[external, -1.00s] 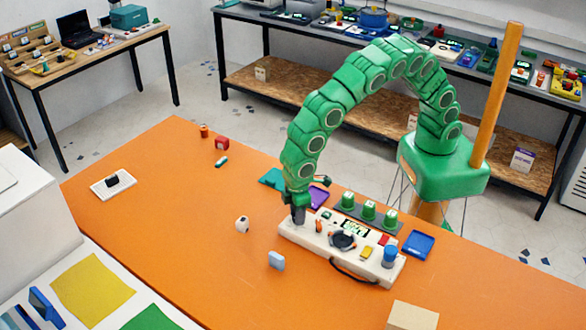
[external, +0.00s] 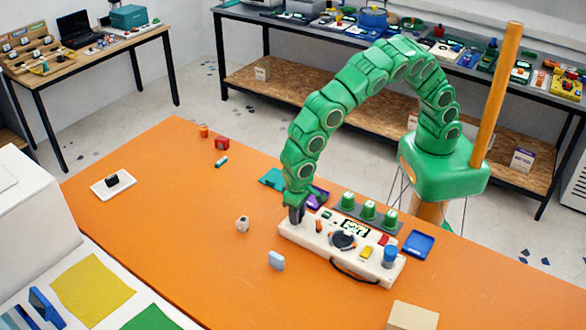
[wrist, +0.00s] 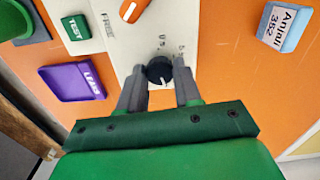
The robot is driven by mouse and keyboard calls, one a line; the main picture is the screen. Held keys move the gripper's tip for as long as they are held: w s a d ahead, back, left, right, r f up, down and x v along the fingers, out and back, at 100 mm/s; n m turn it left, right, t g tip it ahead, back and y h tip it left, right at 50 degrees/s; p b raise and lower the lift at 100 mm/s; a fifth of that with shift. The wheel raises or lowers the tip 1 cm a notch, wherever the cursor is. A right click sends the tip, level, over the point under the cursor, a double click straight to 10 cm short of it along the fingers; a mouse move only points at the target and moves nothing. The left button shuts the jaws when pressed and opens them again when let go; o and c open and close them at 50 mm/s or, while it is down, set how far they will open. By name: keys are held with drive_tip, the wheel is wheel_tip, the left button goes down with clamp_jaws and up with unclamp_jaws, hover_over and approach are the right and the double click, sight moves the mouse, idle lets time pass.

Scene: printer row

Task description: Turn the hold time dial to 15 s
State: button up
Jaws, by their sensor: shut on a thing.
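The hold time dial (wrist: 158,70) is a dark round knob with a white pointer mark on the cream panel (wrist: 118,40). My gripper (wrist: 158,72) has its two grey fingers on either side of the knob, shut on it, in the wrist view. Small printed marks show just beyond the knob, too small to read surely. In the external view my gripper (external: 297,214) is down at the left end of the cream device (external: 318,246) and hides the dial there.
A green TEST button (wrist: 76,28) and an orange knob (wrist: 133,9) are close by on the panel. A purple tray (wrist: 72,82) and a pale blue block (wrist: 283,26) lie beside the device. The device also carries a large black dial (external: 343,240) and a blue knob (external: 390,254).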

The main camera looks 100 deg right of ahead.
drive_tip(key=shift+m, duration=0.8)
drive_tip(key=o, duration=1)
drive_tip(key=shift+o, duration=0.2)
drive_tip(key=shift+r, duration=0.1)
drive_tip(key=shift+r, duration=3.8)
